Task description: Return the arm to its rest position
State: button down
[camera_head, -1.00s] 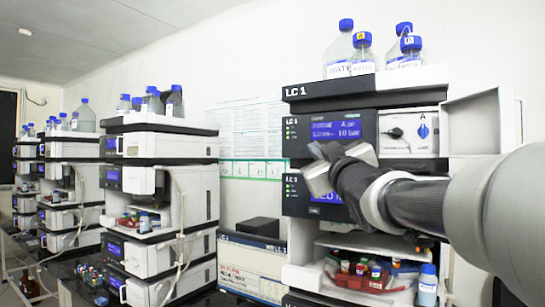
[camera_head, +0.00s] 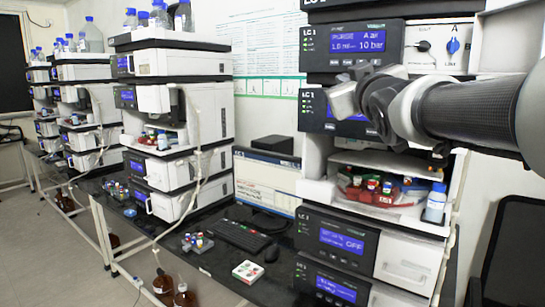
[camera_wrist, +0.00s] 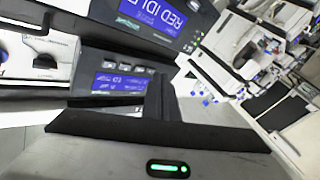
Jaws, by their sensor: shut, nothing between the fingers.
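My gripper (camera_head: 345,99) is on my arm, which reaches in from the right in the head view. It is in front of the second module of the near LC 1 stack and hides part of that module's display. The fingers are shut with nothing between them. In the wrist view my gripper (camera_wrist: 160,97) lies along the lower part, with a green light on its body. I cannot tell whether it touches the stack.
The near LC 1 stack (camera_head: 335,245) has an open bay with small vials and a blue-capped bottle (camera_head: 435,203). A keyboard (camera_head: 238,236), mouse and vial racks lie on the black bench. More stacks line the wall at left. The floor at lower left is mostly clear.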

jog(key=s+f+m+g+p, duration=0.2)
jog(key=s+f+g+p, duration=0.2)
jog(key=s+f+g, duration=0.3)
jog(key=s+a+f+m+g+p, duration=0.1)
jog(key=s+f+g+p, duration=0.3)
jog(key=s+f, duration=1.3)
jog(key=s+m+g, duration=0.1)
jog(key=s+g, duration=0.1)
jog(key=s, duration=0.4)
jog(key=shift+a+f+m+g+h, duration=0.25)
jog(key=shift+f+m+g+h, duration=0.05)
jog(key=shift+f+m+g, duration=0.1)
jog(key=shift+r, duration=0.1)
dwell(1.7)
